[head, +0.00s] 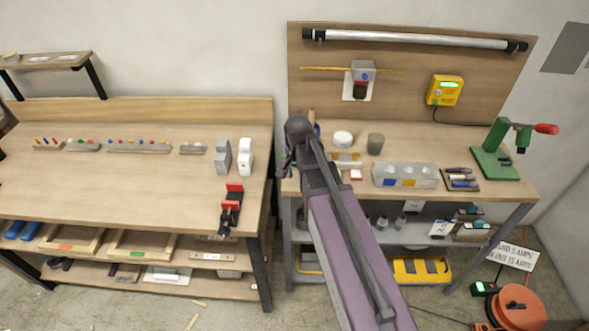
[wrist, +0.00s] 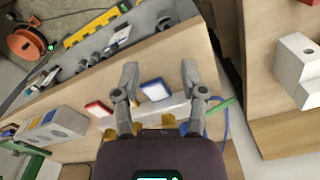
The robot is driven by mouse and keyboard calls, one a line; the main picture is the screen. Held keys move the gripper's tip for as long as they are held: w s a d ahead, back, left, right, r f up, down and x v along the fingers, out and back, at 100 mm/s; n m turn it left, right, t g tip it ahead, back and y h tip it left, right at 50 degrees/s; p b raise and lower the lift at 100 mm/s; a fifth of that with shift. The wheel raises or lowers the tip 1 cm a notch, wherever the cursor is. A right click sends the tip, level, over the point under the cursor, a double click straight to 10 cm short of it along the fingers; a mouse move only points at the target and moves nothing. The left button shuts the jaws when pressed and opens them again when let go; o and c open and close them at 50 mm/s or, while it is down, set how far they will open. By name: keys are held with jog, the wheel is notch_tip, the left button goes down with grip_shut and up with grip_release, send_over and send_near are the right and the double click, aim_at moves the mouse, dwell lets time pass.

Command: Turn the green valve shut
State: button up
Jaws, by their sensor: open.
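A green lever (wrist: 220,105), the only part I can see of what looks like the green valve, sticks out beside my gripper's right finger in the wrist view. Brass-coloured fittings (wrist: 196,128) on a pale block show behind the fingers; in the head view this pale block with yellow fittings (head: 346,158) sits just right of my arm. My gripper (wrist: 160,75) is open and empty above the bench. Whether a finger touches the lever is not clear. In the head view my arm hides the lever and fingertips.
A red-framed tag (wrist: 98,108) and a blue-framed tag (wrist: 155,90) lie near the fingers. A grey box with coloured squares (head: 405,175), a white round container (head: 343,138) and a green press (head: 497,160) stand on the bench (head: 420,140). A gap separates the left bench (head: 120,185).

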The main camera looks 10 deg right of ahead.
jog(key=s+f+n+b, duration=0.7)
jog(key=s+f, duration=0.1)
jog(key=s, duration=0.3)
jog(key=shift+d+f+n+b, duration=0.15)
jog(key=shift+d+n+b, duration=0.15)
jog(key=shift+n+b, duration=0.1)
dwell(0.3)
